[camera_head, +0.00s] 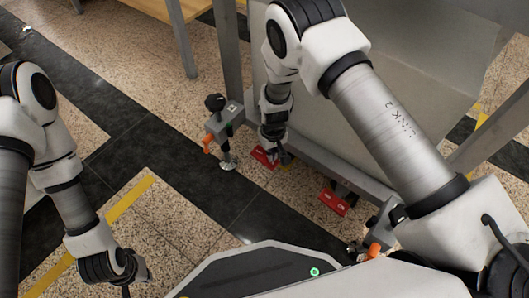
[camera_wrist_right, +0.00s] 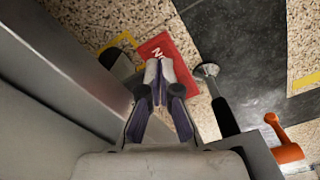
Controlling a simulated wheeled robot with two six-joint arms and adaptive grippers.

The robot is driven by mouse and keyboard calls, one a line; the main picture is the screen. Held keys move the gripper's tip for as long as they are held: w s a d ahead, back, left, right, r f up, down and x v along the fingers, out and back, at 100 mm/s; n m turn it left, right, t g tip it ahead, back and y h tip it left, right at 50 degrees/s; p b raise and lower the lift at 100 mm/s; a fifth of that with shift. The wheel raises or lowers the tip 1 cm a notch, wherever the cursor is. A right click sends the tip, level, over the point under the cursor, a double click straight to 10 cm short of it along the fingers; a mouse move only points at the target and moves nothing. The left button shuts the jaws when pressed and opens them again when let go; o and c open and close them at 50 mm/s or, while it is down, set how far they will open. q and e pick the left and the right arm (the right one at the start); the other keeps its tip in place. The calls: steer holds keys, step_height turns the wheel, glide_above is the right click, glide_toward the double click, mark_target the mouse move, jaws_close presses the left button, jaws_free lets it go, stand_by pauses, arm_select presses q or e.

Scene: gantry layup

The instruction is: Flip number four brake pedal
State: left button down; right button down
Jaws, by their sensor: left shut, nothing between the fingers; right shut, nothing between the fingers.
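Two red brake pedals are low on the gantry's bottom rail in the head view. One red pedal (camera_head: 263,158) is at my right gripper (camera_head: 283,157); the other red pedal (camera_head: 333,203) is further right, its marking too small to read. In the right wrist view the nearer red pedal (camera_wrist_right: 182,58) carries a white mark that looks like an N or a turned 2. My right gripper (camera_wrist_right: 162,72) is shut and empty, its fingertips over that pedal's edge; contact cannot be told. My left gripper (camera_head: 125,284) is shut, low at the left, away from the pedals.
A levelling foot (camera_head: 228,163) with an orange lever (camera_head: 208,145) stands left of the nearer pedal. Another orange lever (camera_head: 373,250) is at lower right. The gantry's grey rail (camera_head: 340,165) runs behind the pedals. The floor (camera_head: 190,215) at left is clear.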

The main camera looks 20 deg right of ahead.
step_height(320, 180, up, 5)
steer(key=p, duration=0.4)
steer(key=shift+p, duration=0.3)
